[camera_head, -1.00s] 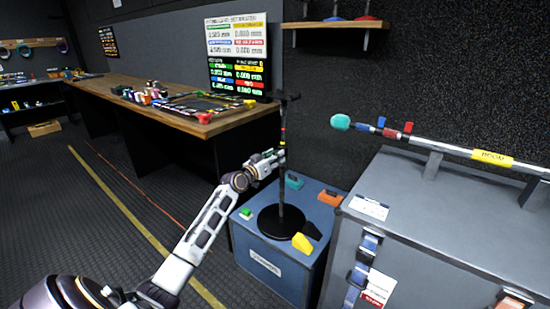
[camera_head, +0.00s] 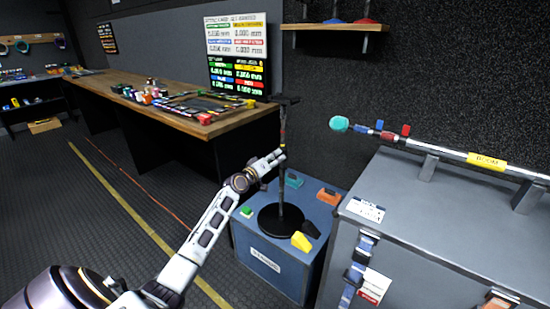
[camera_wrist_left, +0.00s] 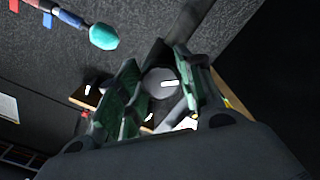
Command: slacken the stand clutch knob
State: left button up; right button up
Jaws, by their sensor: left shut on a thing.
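The black stand (camera_head: 281,185) rises upright from a round base (camera_head: 281,221) on a blue box. My left gripper (camera_head: 281,154) reaches the stand's pole at mid height from the left. In the left wrist view its green-padded fingers (camera_wrist_left: 160,92) stand on both sides of a round grey clutch knob (camera_wrist_left: 158,83) with a white mark on its face. The gripper is shut on this knob. In the head view the knob is hidden by the fingers. My right gripper is not in view.
A boom pole (camera_head: 450,154) lies on supports above the grey case (camera_head: 410,215) at the right. A wooden workbench (camera_head: 240,121) stands behind.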

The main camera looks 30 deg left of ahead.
pick_arm(q)
jog(key=n+p, duration=0.1)
jog(key=n, duration=0.2)
jog(key=shift+r+n+p, duration=0.1)
jog(key=shift+n+p, duration=0.3)
jog(key=n+p, duration=0.1)
jog(key=n, duration=0.1)
jog(key=shift+n, duration=0.4)
jog(key=n+p, duration=0.9)
jog(key=n, duration=0.4)
jog(key=shift+n+p, duration=0.3)
jog(key=shift+n, duration=0.1)
jog(key=shift+n+p, duration=0.4)
jog(key=shift+n, duration=0.2)
jog(key=shift+c, duration=0.2)
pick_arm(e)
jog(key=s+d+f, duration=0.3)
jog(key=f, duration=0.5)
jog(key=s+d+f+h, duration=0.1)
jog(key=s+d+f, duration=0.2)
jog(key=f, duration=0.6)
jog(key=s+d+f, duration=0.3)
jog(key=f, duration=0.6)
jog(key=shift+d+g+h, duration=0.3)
